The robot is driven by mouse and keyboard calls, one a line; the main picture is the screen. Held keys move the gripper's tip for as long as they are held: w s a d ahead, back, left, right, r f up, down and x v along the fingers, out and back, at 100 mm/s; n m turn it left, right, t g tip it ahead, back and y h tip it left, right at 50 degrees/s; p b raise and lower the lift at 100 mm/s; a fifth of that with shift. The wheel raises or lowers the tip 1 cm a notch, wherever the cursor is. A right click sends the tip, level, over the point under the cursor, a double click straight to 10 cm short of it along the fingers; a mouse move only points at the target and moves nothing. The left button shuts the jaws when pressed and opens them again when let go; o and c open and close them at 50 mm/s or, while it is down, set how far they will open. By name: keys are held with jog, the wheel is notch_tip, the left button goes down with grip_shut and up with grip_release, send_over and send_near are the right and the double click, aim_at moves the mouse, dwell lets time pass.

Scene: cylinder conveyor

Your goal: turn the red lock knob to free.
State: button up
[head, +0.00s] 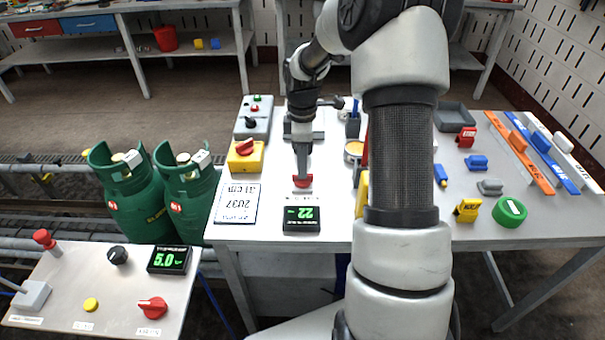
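My gripper (302,172) points down over a small red knob (303,182) on the grey table, just behind a black display reading 22 (301,218). The dark fingers meet the top of this knob in the picture; whether they grip it, and whether they are open or shut, is too small to tell. Another red knob (245,146) sits on a yellow box to the left. A third red knob (152,307) is on the lower left panel. The labels are too small to read, so I cannot tell which knob is the lock.
Two green gas cylinders (133,195) stand left of the table (380,236). A grey control box (254,118) is behind the yellow box. A red mushroom button (44,239) is on the left panel. Small coloured parts and a green round piece (509,211) lie on the right. My arm hides the middle.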

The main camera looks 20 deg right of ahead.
jog(key=shift+f, duration=1.65)
grip_shut()
